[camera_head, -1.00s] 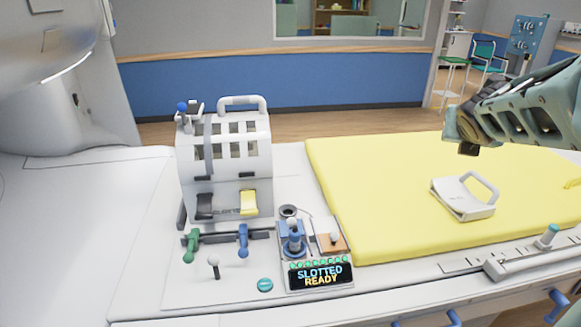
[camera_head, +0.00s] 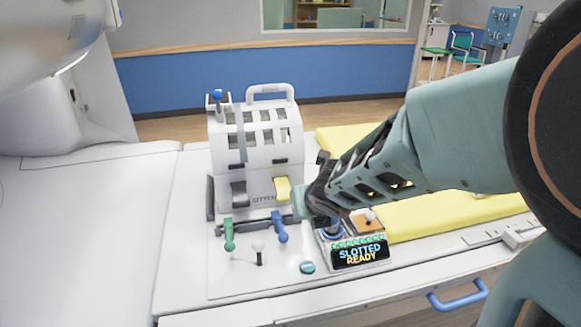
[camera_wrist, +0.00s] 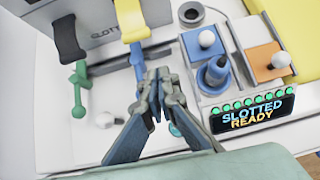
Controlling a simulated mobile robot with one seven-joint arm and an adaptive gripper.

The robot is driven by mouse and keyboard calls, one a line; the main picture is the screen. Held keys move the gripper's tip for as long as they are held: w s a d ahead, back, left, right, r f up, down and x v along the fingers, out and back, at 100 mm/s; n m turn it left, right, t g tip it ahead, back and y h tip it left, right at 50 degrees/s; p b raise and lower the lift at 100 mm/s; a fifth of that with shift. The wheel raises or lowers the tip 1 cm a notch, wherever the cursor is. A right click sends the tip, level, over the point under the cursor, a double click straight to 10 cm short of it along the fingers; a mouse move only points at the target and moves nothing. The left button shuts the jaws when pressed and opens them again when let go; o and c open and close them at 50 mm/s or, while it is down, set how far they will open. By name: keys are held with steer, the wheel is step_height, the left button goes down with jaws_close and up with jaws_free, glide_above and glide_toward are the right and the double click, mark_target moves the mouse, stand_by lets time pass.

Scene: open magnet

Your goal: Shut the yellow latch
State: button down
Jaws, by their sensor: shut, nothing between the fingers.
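The yellow latch (camera_head: 283,188) is on the lower front of the white slotted frame (camera_head: 255,150), right of a black latch (camera_head: 239,194). The yellow latch (camera_wrist: 130,18) is also at the top of the wrist view, sticking out from the frame's front. My gripper (camera_head: 302,204) is just right of and slightly below it in the head view. In the wrist view my gripper (camera_wrist: 160,82) is shut and empty, with its fingertips below the yellow latch and a visible gap between them.
A green lever (camera_head: 229,235), a blue lever (camera_head: 279,228) and a white-knobbed lever (camera_head: 258,250) stand in front of the frame. A panel (camera_head: 360,252) reading "SLOTTED READY" is at the right, with a blue knob (camera_wrist: 215,72) and an orange block (camera_wrist: 268,62) behind it.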

mark_target(283, 189)
steer(key=shift+s+a+f, duration=0.3)
steer(key=shift+s+a, duration=0.05)
steer(key=shift+a, duration=0.2)
steer(key=shift+s+a+f, duration=0.25)
steer(key=shift+s+a, duration=0.1)
steer(key=shift+a, duration=0.15)
steer(key=shift+f, duration=0.1)
steer(key=b+x, duration=0.7)
steer(key=x, duration=0.3)
steer(key=shift+s+a+f, duration=0.15)
steer(key=shift+s+f, duration=0.05)
steer(key=shift+f, duration=0.05)
steer(key=shift+w+a+r+p, duration=0.1)
steer(key=shift+w+r+p, duration=0.25)
steer(key=shift+r+p, duration=0.3)
steer(key=shift+w+a+r+p, duration=0.1)
steer(key=shift+w+r+p, duration=0.25)
steer(key=shift+r+p, duration=0.25)
steer(key=shift+w+a+r+p, duration=0.1)
steer(key=shift+w+r+p, duration=0.3)
steer(key=shift+r, duration=0.4)
steer(key=shift+s, duration=0.1)
steer(key=shift+r+g+p, duration=0.25)
steer(key=shift+g+p, duration=0.15)
steer(key=shift+p, duration=0.15)
steer(key=shift+d, duration=0.15)
